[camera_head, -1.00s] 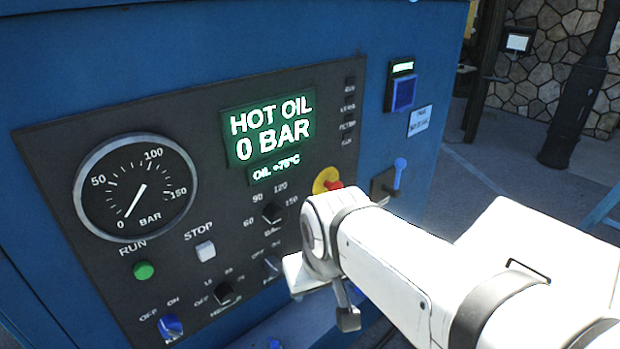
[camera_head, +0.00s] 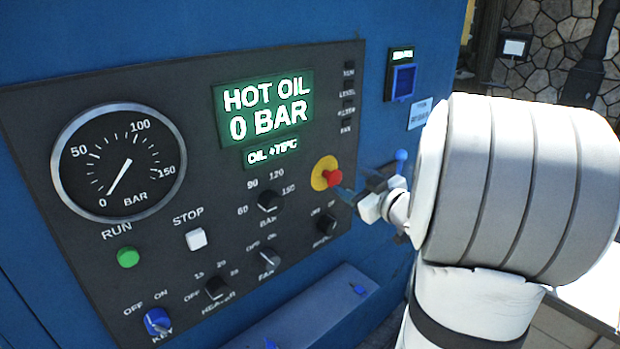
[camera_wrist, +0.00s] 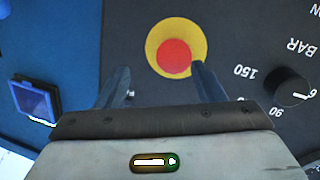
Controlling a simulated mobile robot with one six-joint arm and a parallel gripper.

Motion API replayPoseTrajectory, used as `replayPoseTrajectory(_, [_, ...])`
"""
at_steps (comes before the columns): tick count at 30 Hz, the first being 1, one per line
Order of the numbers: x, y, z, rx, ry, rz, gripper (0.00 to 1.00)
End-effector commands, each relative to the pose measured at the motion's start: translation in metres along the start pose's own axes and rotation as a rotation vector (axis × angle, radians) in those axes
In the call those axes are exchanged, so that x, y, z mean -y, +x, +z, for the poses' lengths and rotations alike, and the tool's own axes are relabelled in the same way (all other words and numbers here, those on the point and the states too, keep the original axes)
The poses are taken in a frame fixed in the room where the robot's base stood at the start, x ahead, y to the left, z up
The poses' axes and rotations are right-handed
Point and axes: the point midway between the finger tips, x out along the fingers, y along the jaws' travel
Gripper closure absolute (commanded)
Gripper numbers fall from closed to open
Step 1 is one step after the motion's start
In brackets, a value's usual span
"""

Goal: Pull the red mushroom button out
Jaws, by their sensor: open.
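The red mushroom button (camera_head: 334,177) sits on a yellow round plate (camera_head: 319,172) at the right side of the dark control panel. In the wrist view the red button (camera_wrist: 173,56) and its yellow ring (camera_wrist: 197,35) show upside down, beyond the fingers. My gripper (camera_wrist: 160,80) is open and empty. Its right finger in that view overlaps the lower right edge of the button; its left finger is well to the left of the yellow ring. In the head view my gripper (camera_head: 352,196) is just right of the button. I cannot tell whether a finger touches it.
The panel also holds a pressure gauge (camera_head: 118,163), a lit display (camera_head: 264,108), a green run button (camera_head: 128,257), a stop button (camera_head: 196,239) and several knobs, one marked BAR (camera_head: 270,200) near the button. A blue lever (camera_head: 401,158) stands close behind my gripper.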

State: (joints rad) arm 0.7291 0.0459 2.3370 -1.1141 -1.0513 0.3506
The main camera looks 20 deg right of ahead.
Motion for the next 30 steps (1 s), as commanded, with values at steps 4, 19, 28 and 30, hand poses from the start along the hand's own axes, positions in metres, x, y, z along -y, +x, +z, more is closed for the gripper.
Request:
replayPoseTrajectory(4, [0.003,-0.011,0.012,-0.09,0.029,-0.089,0.38])
replayPoseTrajectory(19, [0.014,0.03,0.004,-0.147,0.048,-0.151,0.38])
replayPoseTrajectory(28, [0.017,0.057,0.001,-0.144,0.048,-0.146,0.38])
replayPoseTrajectory(30, [0.018,0.058,0.001,-0.144,0.048,-0.145,0.38])
